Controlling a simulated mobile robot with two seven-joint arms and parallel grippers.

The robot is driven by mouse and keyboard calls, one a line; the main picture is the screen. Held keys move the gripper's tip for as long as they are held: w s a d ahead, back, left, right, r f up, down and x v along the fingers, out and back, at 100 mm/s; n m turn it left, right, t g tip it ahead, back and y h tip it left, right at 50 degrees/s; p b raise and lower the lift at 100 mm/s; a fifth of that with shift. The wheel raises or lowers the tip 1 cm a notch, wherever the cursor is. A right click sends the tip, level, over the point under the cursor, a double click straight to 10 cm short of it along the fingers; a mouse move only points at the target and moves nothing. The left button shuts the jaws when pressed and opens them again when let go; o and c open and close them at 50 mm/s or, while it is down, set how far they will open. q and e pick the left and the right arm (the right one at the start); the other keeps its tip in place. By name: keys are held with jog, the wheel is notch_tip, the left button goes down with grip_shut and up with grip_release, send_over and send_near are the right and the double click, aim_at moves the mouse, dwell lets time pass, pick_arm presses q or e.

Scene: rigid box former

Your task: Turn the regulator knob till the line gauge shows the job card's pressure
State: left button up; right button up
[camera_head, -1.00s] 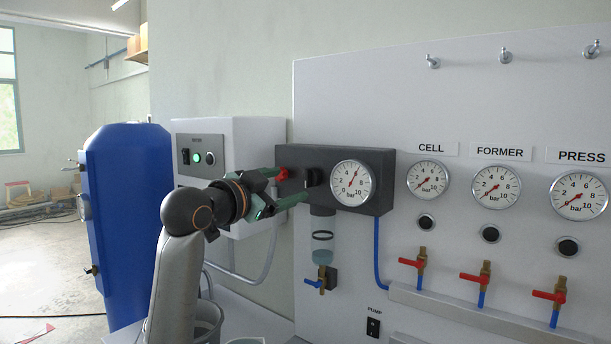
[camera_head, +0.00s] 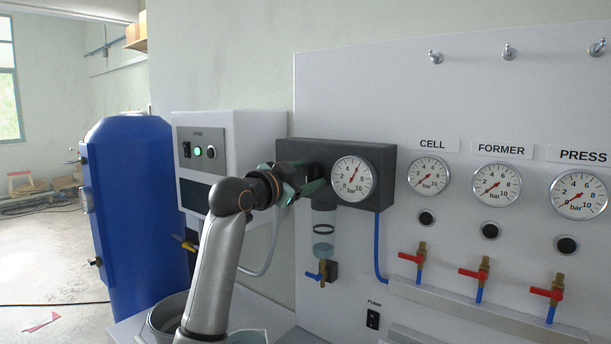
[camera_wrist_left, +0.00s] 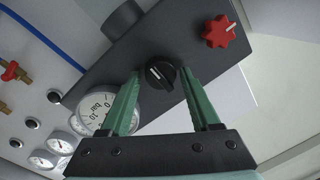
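The line gauge (camera_head: 352,180) is on the dark regulator block (camera_head: 384,172); its needle points up and slightly right, near 6 bar. My left gripper (camera_head: 311,175) is at the block, left of the gauge. In the left wrist view its green fingers stand on either side of the black regulator knob (camera_wrist_left: 160,74), with visible gaps, so it looks open. The knob has a pale pointer line. The gauge (camera_wrist_left: 107,112) is partly behind one finger there. The knob is mostly hidden in the head view. I see no readable job card. My right gripper is not in view.
A red star-shaped knob (camera_wrist_left: 219,31) is on the same block, close by. CELL (camera_head: 428,175), FORMER (camera_head: 496,184) and PRESS (camera_head: 579,194) gauges read near 0. A control box (camera_head: 255,150) and blue tank (camera_head: 130,215) stand left. A bucket (camera_head: 164,322) is below my arm.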

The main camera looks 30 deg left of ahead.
pick_arm(q)
grip_shut()
dwell(0.4)
jog(key=shift+r+n+p, duration=0.1)
jog(key=shift+n+p, duration=0.5)
jog(key=shift+n, duration=0.1)
jog(key=shift+n+p, duration=0.7)
jog(key=shift+n, duration=0.2)
jog(key=shift+n+g, duration=0.3)
jog(key=shift+n, duration=0.9)
